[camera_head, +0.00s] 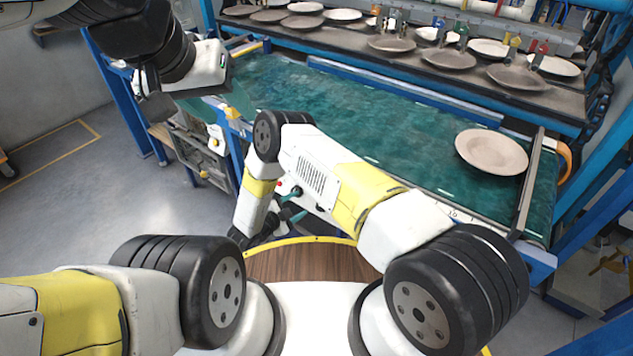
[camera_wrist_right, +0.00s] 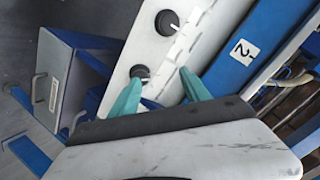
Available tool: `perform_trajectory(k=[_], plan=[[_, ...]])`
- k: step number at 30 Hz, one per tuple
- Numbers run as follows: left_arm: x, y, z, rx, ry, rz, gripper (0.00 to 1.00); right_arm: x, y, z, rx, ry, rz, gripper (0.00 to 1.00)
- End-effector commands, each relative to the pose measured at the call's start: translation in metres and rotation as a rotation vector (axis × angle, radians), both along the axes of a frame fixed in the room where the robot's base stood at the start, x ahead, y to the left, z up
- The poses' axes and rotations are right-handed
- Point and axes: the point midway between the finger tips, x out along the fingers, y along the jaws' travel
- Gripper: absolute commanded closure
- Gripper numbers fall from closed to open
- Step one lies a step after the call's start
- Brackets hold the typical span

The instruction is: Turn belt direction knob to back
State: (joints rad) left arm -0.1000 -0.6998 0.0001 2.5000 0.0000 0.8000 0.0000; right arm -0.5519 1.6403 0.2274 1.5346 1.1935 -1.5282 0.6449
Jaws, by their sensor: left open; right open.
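In the right wrist view, a white control panel (camera_wrist_right: 165,50) carries two round black knobs. The upper knob (camera_wrist_right: 167,22) and the lower knob (camera_wrist_right: 139,72) each have a light pointer mark. Which one sets belt direction I cannot read. My right gripper (camera_wrist_right: 160,80) is open, its teal fingers apart and empty. The lower knob is just beyond the left finger's tip; contact cannot be told. In the head view, my right gripper (camera_head: 290,207) is low at the conveyor's near side, partly hidden by my arm. My left gripper (camera_head: 235,100) is at the upper left, over the conveyor's left end.
The green conveyor belt (camera_head: 360,115) carries one plate (camera_head: 491,152) at its right. A rack shelf (camera_head: 420,60) with several plates stands behind. A blue beam marked 2 (camera_wrist_right: 240,48) borders the panel. A cabinet with handles (camera_wrist_right: 75,80) is at left. Open floor (camera_head: 110,190) lies left.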

Motion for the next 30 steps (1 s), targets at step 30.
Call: perform_trajectory(k=[30], plan=[[0.000, 0.000, 0.000, 0.000, 0.000, 0.000, 0.48, 0.017, -0.066, -0.049, -0.087, -0.027, -0.060, 0.45]])
